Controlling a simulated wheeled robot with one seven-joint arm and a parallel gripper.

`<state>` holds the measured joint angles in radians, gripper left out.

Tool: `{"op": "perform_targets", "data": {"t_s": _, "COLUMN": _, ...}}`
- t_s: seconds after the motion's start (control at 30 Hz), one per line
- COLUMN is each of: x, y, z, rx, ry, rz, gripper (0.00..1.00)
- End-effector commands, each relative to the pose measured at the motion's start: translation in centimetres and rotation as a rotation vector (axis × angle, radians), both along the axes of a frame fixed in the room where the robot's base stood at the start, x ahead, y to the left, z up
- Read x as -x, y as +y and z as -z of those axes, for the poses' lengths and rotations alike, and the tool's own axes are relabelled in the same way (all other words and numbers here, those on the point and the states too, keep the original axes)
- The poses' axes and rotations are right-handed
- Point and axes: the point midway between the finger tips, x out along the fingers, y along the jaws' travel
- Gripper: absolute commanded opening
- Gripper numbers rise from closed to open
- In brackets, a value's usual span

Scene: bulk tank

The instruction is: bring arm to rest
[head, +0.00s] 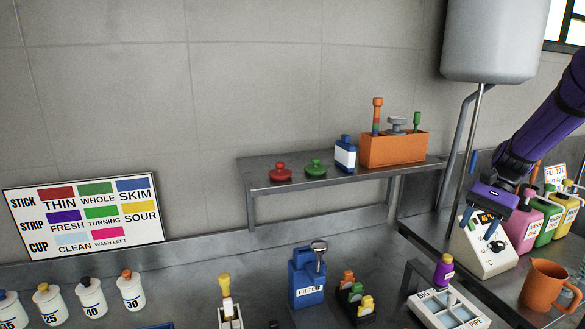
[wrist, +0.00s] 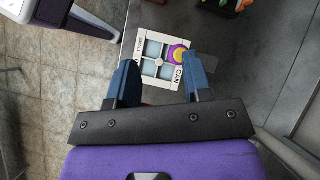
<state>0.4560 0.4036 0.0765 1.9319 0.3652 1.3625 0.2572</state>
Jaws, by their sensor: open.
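My gripper (head: 481,225) is at the right in the head view, at the end of my purple arm. It hangs in front of a white control box (head: 487,252) with dials. In the wrist view my gripper (wrist: 158,80) shows two blue fingers spread apart with nothing held between them. Beyond the fingers lies a white sectioned tray (wrist: 152,49) with a purple and yellow round-topped item (wrist: 180,55) on it.
An orange jug (head: 543,284) stands at the right, near pink (head: 519,226), green and yellow canisters. A grey shelf (head: 340,182) holds an orange box (head: 393,150), a bottle and red and green lids. A blue filter box (head: 306,280) stands lower. A grey tank (head: 491,40) hangs above.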

Motion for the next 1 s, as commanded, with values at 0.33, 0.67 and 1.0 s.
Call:
{"op": "perform_targets", "data": {"t_s": 0.33, "x": 5.5, "y": 5.0, "z": -7.6, "rx": 0.182, "ry": -0.236, "rz": -0.190, "gripper": 0.46}}
{"op": "perform_targets", "data": {"t_s": 0.67, "x": 11.9, "y": 8.6, "z": -12.2, "rx": 0.332, "ry": -0.467, "rz": -0.363, "gripper": 0.46}}
{"op": "perform_targets", "data": {"t_s": 1.0, "x": 18.9, "y": 10.9, "z": -14.8, "rx": 0.467, "ry": -0.718, "rz": -0.534, "gripper": 0.46}}
